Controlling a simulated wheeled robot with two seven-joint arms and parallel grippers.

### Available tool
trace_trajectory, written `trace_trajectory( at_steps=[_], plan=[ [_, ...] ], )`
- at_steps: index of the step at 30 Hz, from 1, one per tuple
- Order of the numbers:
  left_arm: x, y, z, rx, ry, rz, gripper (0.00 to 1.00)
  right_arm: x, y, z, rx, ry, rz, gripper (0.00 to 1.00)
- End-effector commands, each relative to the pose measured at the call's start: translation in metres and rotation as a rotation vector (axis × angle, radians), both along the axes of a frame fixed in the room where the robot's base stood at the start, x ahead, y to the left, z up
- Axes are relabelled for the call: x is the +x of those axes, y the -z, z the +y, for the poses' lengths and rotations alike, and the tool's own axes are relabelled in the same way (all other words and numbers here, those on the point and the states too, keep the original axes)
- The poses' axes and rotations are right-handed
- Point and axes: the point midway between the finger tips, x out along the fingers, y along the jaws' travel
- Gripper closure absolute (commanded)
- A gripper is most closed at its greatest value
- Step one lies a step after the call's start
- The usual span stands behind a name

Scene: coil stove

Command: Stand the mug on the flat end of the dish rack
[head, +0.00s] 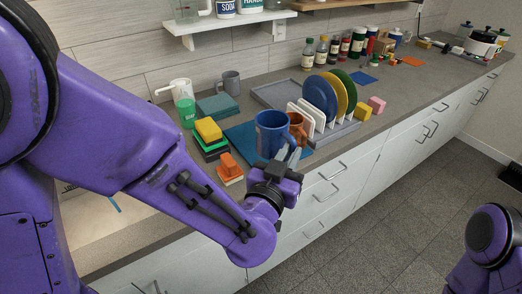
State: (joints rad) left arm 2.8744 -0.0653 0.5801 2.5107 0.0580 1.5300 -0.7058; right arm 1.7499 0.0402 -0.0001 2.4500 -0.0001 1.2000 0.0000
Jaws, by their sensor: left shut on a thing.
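A blue mug (270,135) is held upright by my left gripper (288,155), whose fingers are shut at its right side, where the handle is. An orange-brown mug (297,125) shows just right of and behind the blue mug, partly hidden by it. The dish rack (345,130) is light grey and holds white plates or dividers and blue, yellow and green plates standing on edge. The mugs and my gripper cover its near left end, so I cannot tell whether the blue mug touches it. My right gripper is not in view; part of my right arm shows at lower right.
A blue mat (241,137) lies left of the held mug. Stacked sponges (208,130), an orange block (230,165), a grey mug (231,83) and a green bottle (185,105) stand farther left. Pink (377,105) and yellow (363,113) blocks sit right of the rack.

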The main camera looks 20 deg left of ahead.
Motion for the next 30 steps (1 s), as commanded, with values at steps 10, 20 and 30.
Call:
trace_trajectory(
  at_steps=[10,20,30],
  plan=[
    [0.047,0.024,0.034,0.001,-0.001,0.003,1.00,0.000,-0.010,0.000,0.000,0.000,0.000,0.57],
    [0.100,0.081,0.072,0.001,0.004,0.002,1.00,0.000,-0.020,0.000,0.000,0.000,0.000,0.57],
    [0.113,0.123,0.081,0.002,0.006,0.001,1.00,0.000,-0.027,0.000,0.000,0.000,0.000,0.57]
  ],
)
